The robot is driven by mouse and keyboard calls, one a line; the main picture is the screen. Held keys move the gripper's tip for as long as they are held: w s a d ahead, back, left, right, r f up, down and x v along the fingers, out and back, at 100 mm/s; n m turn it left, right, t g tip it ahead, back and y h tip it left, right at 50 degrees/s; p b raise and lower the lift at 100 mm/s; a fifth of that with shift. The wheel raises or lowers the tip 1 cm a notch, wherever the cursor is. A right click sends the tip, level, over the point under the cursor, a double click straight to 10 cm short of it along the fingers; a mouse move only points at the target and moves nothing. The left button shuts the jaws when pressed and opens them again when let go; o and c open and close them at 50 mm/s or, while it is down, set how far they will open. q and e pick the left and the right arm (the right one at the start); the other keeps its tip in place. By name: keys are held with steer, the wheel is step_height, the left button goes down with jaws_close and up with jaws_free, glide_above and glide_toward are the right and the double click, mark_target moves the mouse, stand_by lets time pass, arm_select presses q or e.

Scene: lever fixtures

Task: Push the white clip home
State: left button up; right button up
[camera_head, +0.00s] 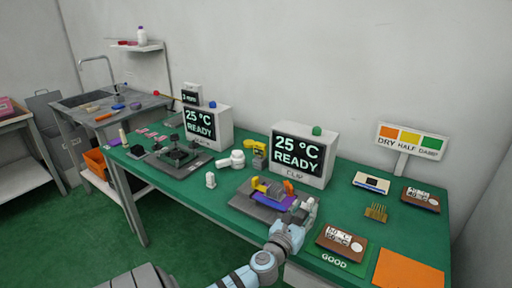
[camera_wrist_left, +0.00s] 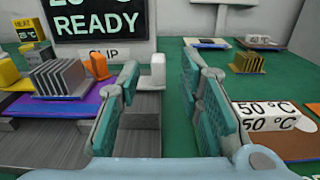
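The white clip (camera_wrist_left: 153,72) stands upright in the left wrist view at the right end of a grey fixture plate (camera_wrist_left: 138,135), which also shows in the head view (camera_head: 246,206). A finned grey heatsink (camera_wrist_left: 60,78) sits on a purple pad (camera_wrist_left: 30,108), with an orange clip (camera_wrist_left: 98,67) at its right side. My left gripper (camera_wrist_left: 158,95) is open, its teal-padded fingers apart with the white clip between and beyond them. In the head view my left gripper (camera_head: 301,214) is at the fixture's right end and hides part of it. My right gripper is not in view.
A display box (camera_head: 302,154) reading 25 °C READY, labelled CLIP, stands behind the fixture. A brown board (camera_head: 340,245) with white 50 °C labels lies right of my gripper, near an orange mat (camera_head: 410,270). A small finned part (camera_head: 376,212) lies farther right.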

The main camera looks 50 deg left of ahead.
arm_select(q)
steer(key=v, duration=0.8)
steer(key=shift+s, duration=0.15)
steer(key=s+f+n+g+p, duration=0.1)
steer(key=s+f+n+g, duration=0.2)
steer(key=f+n, duration=0.3)
steer(key=s+d+f+n+g+h+p, duration=0.1)
steer(key=s+f+n+g+p, duration=0.1)
steer(key=s+f+n, duration=0.4)
steer(key=s+f+n+g+p, duration=0.1)
steer(key=s+f+n+g, duration=0.4)
steer(key=f+n, duration=0.3)
step_height(320, 180, down, 4)
steer(key=shift+d+f+p, duration=0.15)
steer(key=shift+d+p, duration=0.15)
